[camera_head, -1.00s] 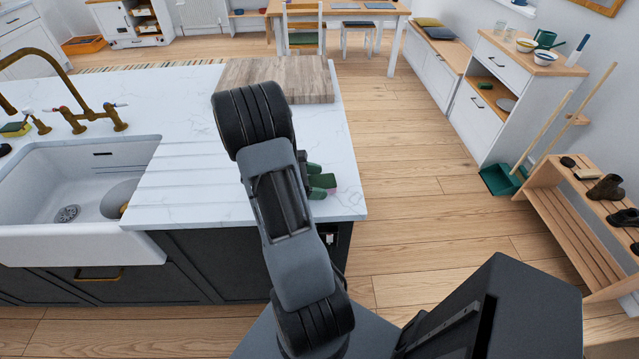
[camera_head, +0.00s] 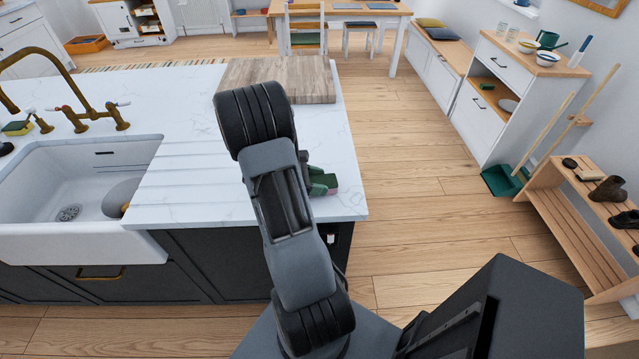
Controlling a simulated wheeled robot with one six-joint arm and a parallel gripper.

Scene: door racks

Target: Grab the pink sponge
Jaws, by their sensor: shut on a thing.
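The pink sponge (camera_head: 333,190) is on the white island counter (camera_head: 346,150), close to its right edge. Only a thin pink edge of it shows, beside dark green surfaces, and my own arm hides much of that area. My gripper (camera_head: 320,179) is at the sponge, low over the counter, mostly hidden behind my arm, with only its green tip area showing. It is shut on the sponge. I cannot tell whether the sponge still touches the counter.
A wooden board (camera_head: 290,80) lies on the counter behind my arm. A white sink (camera_head: 75,190) with a brass tap (camera_head: 75,110) is on the left, with a yellow-green sponge (camera_head: 17,128) by it. Open wooden floor (camera_head: 420,200) lies to the right, before a shoe rack (camera_head: 575,230).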

